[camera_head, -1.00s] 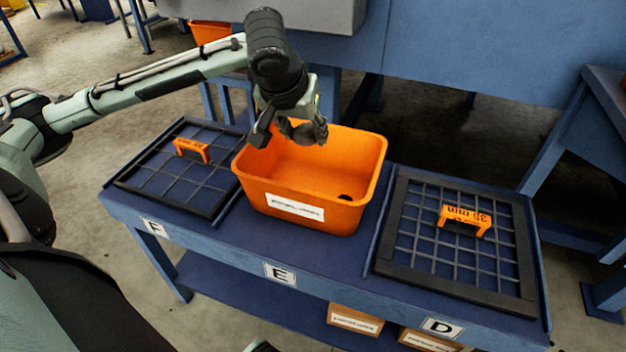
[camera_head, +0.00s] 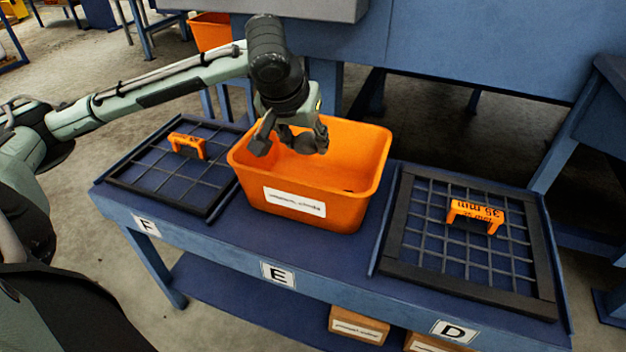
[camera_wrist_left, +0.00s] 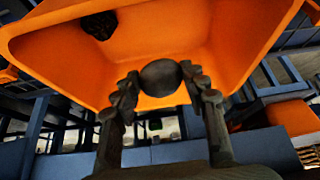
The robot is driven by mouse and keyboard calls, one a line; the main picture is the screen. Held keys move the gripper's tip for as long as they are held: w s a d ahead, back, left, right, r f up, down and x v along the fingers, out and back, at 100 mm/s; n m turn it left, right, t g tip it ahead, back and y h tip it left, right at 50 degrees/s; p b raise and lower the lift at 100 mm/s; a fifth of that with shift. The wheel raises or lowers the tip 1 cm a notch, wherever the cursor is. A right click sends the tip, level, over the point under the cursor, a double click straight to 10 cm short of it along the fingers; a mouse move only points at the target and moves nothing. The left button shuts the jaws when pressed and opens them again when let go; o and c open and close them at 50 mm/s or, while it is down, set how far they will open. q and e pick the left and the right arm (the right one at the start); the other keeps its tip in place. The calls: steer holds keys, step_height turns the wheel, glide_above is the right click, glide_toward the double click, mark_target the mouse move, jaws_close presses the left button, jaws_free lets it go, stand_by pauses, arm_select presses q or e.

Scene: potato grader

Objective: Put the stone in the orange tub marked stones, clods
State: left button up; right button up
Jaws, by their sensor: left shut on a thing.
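The orange tub (camera_head: 345,211) stands on the blue bench between two grid panels. Its white front label is too blurred to read surely. My left gripper (camera_head: 290,143) is over the tub's left part, pointing down. It is shut on a dark roundish stone (camera_wrist_left: 160,77), which shows between the fingertips in the left wrist view. In that view the tub (camera_wrist_left: 185,45) fills the background behind the stone, and a dark lump (camera_wrist_left: 98,25) lies inside it. In the head view the stone is hard to tell from the dark fingers. My right gripper is not in view.
A grid panel with an orange handle (camera_head: 188,146) lies left of the tub; another, with a handle marked 35 mm (camera_head: 475,215), lies right. The blue bench (camera_head: 235,235) carries letters F, E and D. Boxes (camera_head: 358,325) sit on the lower shelf.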

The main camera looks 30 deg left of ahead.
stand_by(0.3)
arm_select(q)
steer(key=o, duration=1.3)
steer(key=v, duration=1.2)
steer(key=shift+f, duration=0.1)
